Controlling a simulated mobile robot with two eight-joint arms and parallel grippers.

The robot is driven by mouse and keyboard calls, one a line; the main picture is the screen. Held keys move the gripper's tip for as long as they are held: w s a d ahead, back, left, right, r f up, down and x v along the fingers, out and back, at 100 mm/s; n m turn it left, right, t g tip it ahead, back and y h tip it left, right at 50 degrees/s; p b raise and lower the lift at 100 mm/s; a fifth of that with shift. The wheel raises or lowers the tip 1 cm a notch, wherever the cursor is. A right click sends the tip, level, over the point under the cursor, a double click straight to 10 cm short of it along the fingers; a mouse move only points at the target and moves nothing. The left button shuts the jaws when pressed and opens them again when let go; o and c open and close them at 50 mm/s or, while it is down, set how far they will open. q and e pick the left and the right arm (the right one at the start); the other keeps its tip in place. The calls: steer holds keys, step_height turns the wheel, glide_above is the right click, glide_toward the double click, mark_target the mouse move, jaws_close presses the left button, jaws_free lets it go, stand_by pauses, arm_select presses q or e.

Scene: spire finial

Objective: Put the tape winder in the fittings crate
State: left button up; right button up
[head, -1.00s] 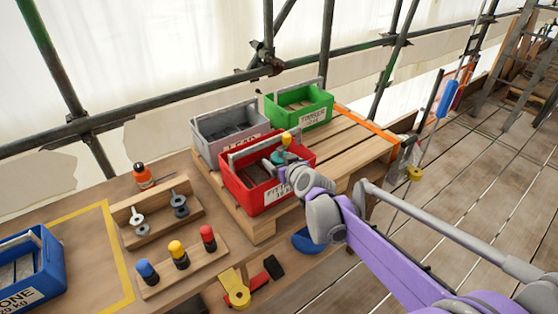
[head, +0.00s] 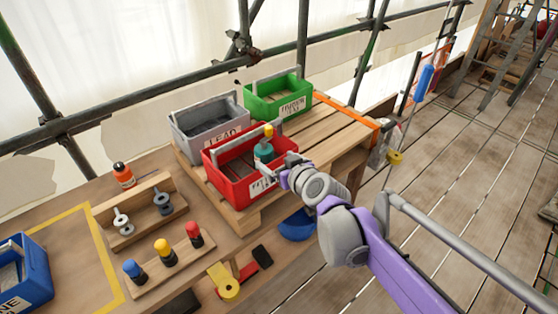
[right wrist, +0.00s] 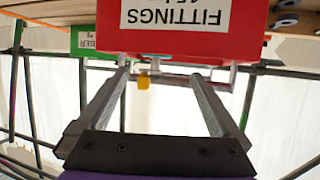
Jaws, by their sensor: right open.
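The red fittings crate (head: 229,192) stands on the wooden pallet, and its upside-down label fills the top of the right wrist view (right wrist: 240,38). A teal piece with a yellow top, which looks like the tape winder (head: 263,151), stands roughly upright inside the crate's right part. Its lower part is hidden by the crate wall. My right gripper (head: 272,171) is at the crate's front right, close to the winder. Its fingers (right wrist: 158,75) are apart with nothing gripped between them. My left gripper is out of view.
A grey LEAD crate (head: 205,141) stands behind, and a green crate (head: 278,112) stands back right. A blue crate (head: 32,268) sits at the far left. Racks with knobbed pieces (head: 166,258) and fittings are on the bench. Bare pallet slats (head: 325,128) lie to the right.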

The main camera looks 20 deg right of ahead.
steer(key=s+f+g, duration=0.2)
steer(key=s+f, duration=0.3)
steer(key=s, duration=0.4)
steer(key=s+a+f+g+h, duration=0.1)
steer(key=s+f+g, duration=0.2)
steer(key=s, duration=0.6)
steer(key=s+a+f+m+g, duration=0.1)
steer(key=s+f+g, duration=0.2)
steer(key=s+f, duration=0.5)
steer(key=shift+s, duration=0.65)
steer(key=shift+a+r, duration=0.1)
steer(key=r+p, duration=0.2)
steer(key=r, duration=0.1)
steer(key=shift+w+p, duration=0.4)
